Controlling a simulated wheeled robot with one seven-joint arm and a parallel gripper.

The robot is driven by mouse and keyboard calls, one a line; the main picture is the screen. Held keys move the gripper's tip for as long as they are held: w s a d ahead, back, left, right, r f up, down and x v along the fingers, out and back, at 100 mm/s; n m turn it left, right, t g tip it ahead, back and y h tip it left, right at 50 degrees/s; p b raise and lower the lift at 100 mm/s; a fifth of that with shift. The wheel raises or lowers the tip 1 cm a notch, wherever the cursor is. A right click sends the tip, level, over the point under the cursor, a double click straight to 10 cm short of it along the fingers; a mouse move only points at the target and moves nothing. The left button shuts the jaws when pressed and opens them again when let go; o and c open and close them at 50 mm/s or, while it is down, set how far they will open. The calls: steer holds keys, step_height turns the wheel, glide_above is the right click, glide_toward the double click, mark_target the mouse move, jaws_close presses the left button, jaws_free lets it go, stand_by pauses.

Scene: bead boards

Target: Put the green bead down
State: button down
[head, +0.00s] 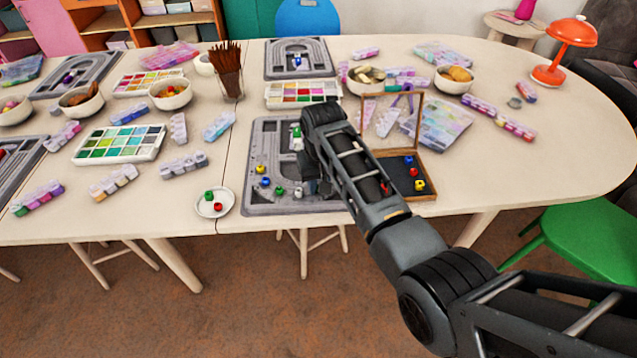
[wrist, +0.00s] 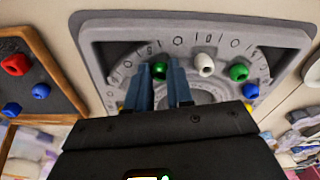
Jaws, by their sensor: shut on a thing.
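My gripper (wrist: 166,70) is shut on a green bead (wrist: 158,70), which shows between the fingertips in the wrist view. It is over the near part of the grey bead board (head: 255,140); I cannot tell if the bead touches the board. In the head view my arm hides the held bead. A white bead (wrist: 204,64) lies beside the fingers on the board, then another green bead (wrist: 239,72) and a blue bead (wrist: 251,90). In the head view, a white plate (head: 201,209) left of the board holds a green bead (head: 209,195) and a red bead (head: 218,206).
An open wooden box (head: 431,167) with several beads stands right of the board, close to my arm. A paint-like bead tray (head: 303,106) and a jar of brown sticks (head: 229,75) stand behind. Free table (head: 520,165) lies to the right.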

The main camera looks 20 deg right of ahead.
mark_target(321, 197)
steer(key=shift+s+f, duration=0.2)
steer(key=shift+f, duration=0.25)
steer(key=c, duration=1)
jaws_free()
steer(key=shift+s+f, duration=0.1)
steer(key=shift+f, duration=0.15)
steer(key=shift+r, duration=0.1)
steer(key=shift+d+r, duration=0.1)
steer(key=shift+r, duration=0.15)
step_height(321, 197, up, 13)
steer(key=shift+s, duration=0.45)
